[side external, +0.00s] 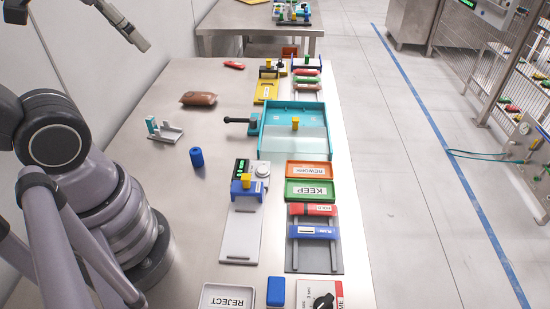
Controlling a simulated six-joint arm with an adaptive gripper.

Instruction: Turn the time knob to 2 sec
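The time knob (323,301) is a black round knob on a pale box (308,286) with a red strip ending in "ME", at the bottom edge of the side external view. The picture edge cuts off the box and part of the knob. Small print stands around the knob, but I cannot read its setting. My gripper (141,44) is high at the upper left, far from the knob and touching nothing. Its fingers are too small to tell whether they are open or shut.
A blue block (276,291) and a REJECT tray (226,297) stand left of the knob box. A grey rail plate (315,262) with red and blue bars lies behind it.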

